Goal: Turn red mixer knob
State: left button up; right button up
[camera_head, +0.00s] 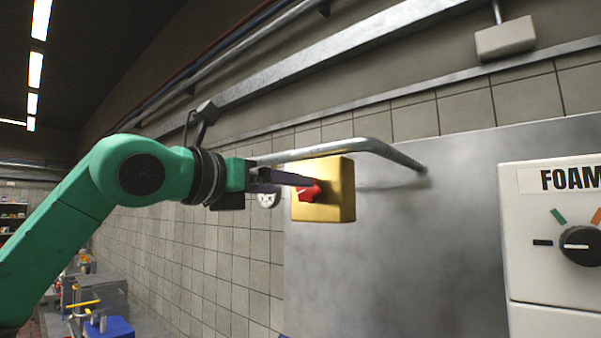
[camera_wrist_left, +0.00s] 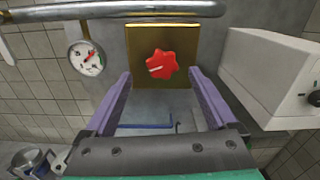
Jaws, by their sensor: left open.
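The red mixer knob (camera_head: 310,194) sits on the front of a yellow box (camera_head: 342,205) on the wall. In the left wrist view, the lobed red knob (camera_wrist_left: 157,65) with a pale mark is centred on the yellow plate (camera_wrist_left: 190,42). My left gripper (camera_head: 312,182) comes in from the left, with its fingertips close to the knob and partly covering it. In the left wrist view my left gripper (camera_wrist_left: 160,76) is open, with one purple finger either side of the knob and visible gaps. Whether the tips reach around the knob is unclear. My right gripper is out of view.
A metal pipe (camera_head: 372,147) runs just above the yellow box. A round gauge (camera_wrist_left: 87,58) hangs left of it. A white control box (camera_head: 550,280) with a black dial (camera_head: 578,246) stands at the right. Bare metal panel (camera_head: 420,250) lies between.

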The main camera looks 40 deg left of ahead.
aim_at(309, 190)
pick_arm(q)
jog(key=w+p, duration=0.1)
jog(key=w, duration=0.3)
jog(key=shift+w+p, duration=0.35)
jog(key=shift+w, duration=0.05)
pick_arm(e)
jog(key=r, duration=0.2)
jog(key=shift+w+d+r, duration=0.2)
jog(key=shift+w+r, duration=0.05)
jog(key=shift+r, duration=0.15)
pick_arm(q)
jog(key=shift+d, duration=0.1)
jog(key=c, duration=1.4)
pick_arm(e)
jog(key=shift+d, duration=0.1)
pick_arm(q)
jog(key=shift+m, duration=0.4)
jog(key=m, duration=0.9)
jog(key=shift+d, duration=0.2)
